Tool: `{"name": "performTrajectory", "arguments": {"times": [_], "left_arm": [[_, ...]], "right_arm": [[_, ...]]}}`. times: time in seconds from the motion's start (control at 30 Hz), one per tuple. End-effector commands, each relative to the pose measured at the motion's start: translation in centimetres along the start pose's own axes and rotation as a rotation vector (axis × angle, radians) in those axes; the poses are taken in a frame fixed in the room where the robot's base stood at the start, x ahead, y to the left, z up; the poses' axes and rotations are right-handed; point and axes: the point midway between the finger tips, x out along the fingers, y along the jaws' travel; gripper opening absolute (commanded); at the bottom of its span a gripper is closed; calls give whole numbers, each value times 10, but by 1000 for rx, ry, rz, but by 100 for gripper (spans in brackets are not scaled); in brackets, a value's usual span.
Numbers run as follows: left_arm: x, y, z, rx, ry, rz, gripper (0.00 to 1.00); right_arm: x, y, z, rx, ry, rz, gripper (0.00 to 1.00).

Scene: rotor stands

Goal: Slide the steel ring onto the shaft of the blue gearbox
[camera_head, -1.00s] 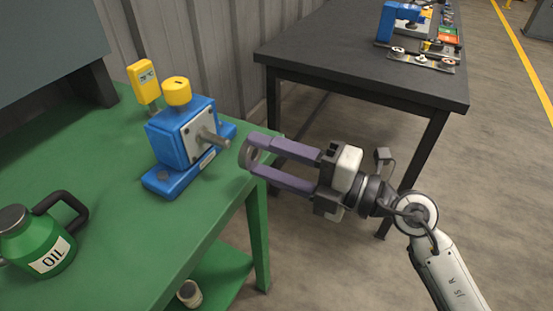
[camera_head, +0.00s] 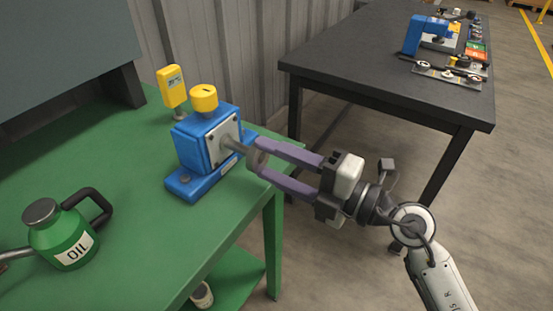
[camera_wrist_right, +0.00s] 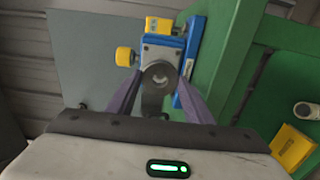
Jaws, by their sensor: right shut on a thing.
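The blue gearbox (camera_head: 205,150) stands on the green table, with a grey shaft (camera_head: 237,146) pointing out to the right from its grey face plate. My right gripper (camera_head: 258,164) is shut on the steel ring (camera_head: 260,158), holding it by its sides between purple fingers. The ring is upright at the shaft's outer end. The wrist view shows the ring (camera_wrist_right: 160,76) in front of the gearbox (camera_wrist_right: 164,50), its opening roughly lined up with the shaft. I cannot tell whether the shaft's tip is inside the opening. My left gripper is not in view.
A yellow meter (camera_head: 172,86) stands behind the gearbox, and a green oil can (camera_head: 65,238) stands at the front left of the green table (camera_head: 130,165). A dark table (camera_head: 350,55) with other parts stands behind my right arm.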

Motion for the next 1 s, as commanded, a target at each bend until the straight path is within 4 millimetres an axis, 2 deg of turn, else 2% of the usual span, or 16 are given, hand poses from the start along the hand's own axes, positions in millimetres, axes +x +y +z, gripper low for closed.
{"name": "performTrajectory", "arguments": {"times": [0.47, 1.0], "left_arm": [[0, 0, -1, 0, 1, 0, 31], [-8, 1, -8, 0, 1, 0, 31]], "right_arm": [[1, 1, 0, 0, 0, 2, 27], [12, 1, 0, 1, 0, 3, 27]]}}
